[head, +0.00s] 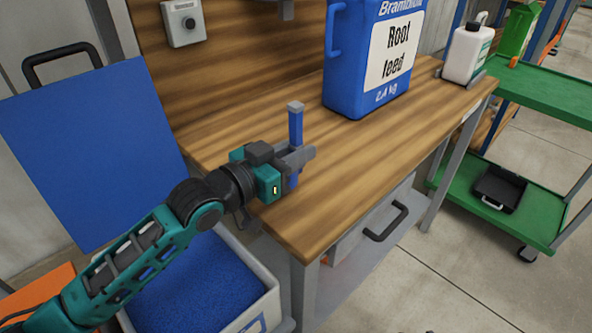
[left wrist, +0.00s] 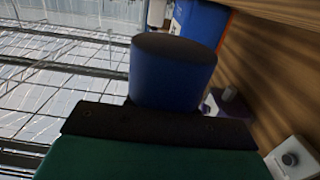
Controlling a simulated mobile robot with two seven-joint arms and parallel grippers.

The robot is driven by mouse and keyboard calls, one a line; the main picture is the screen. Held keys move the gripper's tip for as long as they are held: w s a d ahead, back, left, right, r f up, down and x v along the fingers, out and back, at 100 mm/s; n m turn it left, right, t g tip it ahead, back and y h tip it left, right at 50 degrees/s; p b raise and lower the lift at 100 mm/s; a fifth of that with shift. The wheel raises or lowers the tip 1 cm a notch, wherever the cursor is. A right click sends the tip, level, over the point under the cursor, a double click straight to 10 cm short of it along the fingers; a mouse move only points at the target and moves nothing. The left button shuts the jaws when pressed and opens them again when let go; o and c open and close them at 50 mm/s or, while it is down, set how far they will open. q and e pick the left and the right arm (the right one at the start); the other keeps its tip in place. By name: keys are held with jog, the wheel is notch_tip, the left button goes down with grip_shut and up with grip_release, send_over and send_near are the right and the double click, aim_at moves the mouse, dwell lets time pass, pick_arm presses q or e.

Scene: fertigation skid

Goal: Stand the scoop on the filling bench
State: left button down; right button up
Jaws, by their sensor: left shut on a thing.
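The scoop (head: 296,126) is blue with a grey end and is upright over the front left part of the filling bench (head: 365,165). My left gripper (head: 297,157) is shut on it around its middle. Blue shows above and below the fingers. The scoop's lower end is close to the wooden top; I cannot tell whether it touches. In the left wrist view a blue rounded body (left wrist: 172,78), apparently the scoop, stands just past the dark fingers. My right gripper is not in view.
A large blue root feed container (head: 345,90) stands behind on the bench, and a white bottle (head: 467,52) at its far right end. Left of the bench is an open bin (head: 272,300) of blue granules with its blue lid (head: 85,150) raised. A green cart (head: 555,95) stands right.

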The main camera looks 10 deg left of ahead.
pick_arm(q)
notch_tip(320, 180, down, 3)
jog(key=shift+f+b, duration=0.1)
jog(key=shift+b, duration=0.2)
jog(key=shift+f, duration=0.3)
jog(key=c, duration=1.4)
grip_release()
jog(key=shift+f, duration=0.2)
jog(key=o, duration=0.4)
jog(key=shift+r, duration=0.1)
